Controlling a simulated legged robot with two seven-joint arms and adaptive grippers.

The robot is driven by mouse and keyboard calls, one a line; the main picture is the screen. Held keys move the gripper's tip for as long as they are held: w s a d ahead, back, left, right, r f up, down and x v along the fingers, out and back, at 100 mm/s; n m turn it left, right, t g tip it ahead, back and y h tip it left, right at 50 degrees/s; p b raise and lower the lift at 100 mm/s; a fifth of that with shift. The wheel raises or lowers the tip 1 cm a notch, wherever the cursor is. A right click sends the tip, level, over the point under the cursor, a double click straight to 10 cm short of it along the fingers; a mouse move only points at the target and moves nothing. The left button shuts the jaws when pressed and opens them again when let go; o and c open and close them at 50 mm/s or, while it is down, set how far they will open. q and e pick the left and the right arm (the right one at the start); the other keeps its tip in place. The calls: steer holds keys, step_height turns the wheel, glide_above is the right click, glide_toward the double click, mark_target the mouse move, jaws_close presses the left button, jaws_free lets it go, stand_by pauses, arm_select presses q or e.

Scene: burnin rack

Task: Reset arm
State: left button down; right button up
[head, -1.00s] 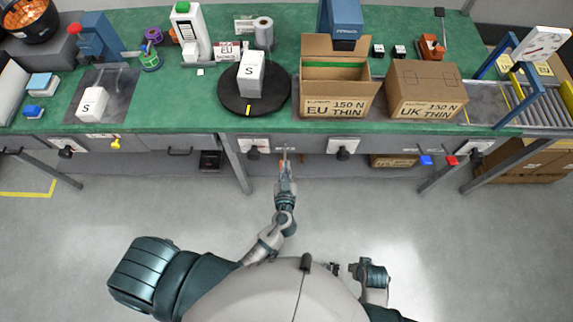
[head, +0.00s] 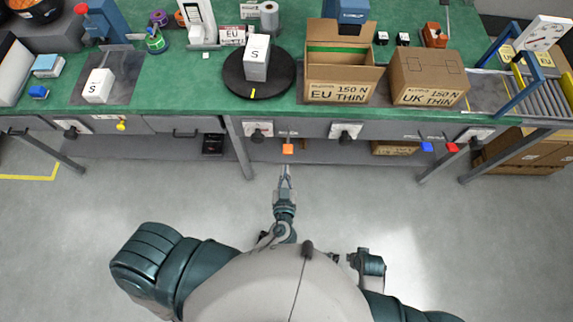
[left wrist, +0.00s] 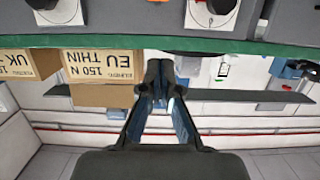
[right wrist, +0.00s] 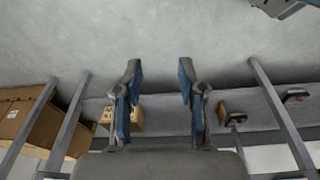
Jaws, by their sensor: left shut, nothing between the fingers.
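My left arm reaches forward from my body in the head view. Its gripper (head: 285,172) is shut and empty, over the floor in front of the bench. In the left wrist view the left gripper's fingers (left wrist: 160,88) are together with nothing between them. My right gripper shows in the right wrist view (right wrist: 160,85) with its fingers wide apart and nothing between them. In the head view my right arm is folded close to my body, and its fingers are not clear there.
The green bench (head: 190,112) runs across the head view. On it are a turntable (head: 232,90) with a white S box (head: 256,62), an open EU carton (head: 338,92) and a UK carton (head: 428,92). The floor before me is clear.

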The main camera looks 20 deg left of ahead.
arm_select(q)
steer(key=s+a+f+m+g+h+p, duration=0.1)
steer(key=s+a+f+m+g, duration=0.15)
steer(key=f, duration=0.55)
steer(key=s+a+f+m+g+p, duration=0.1)
steer(key=s+f+g, duration=0.15)
steer(key=f, duration=0.55)
steer(key=s+a+f+m+g+h+p, duration=0.1)
steer(key=s+a+f+g, duration=0.2)
steer(key=s+f, duration=0.4)
steer(key=s+a+f+m+g+h+p, duration=0.1)
steer(key=s+a+f+g+h, duration=0.1)
steer(key=s+f+g, duration=0.3)
steer(key=s+a+f, duration=0.1)
steer(key=s+f, duration=0.2)
steer(key=shift+s+f+h, duration=0.25)
steer(key=shift+h, duration=0.05)
arm_select(e)
steer(key=s+d+f, duration=0.1)
steer(key=s+f, duration=0.3)
steer(key=f, duration=0.6)
steer(key=shift+s, duration=0.1)
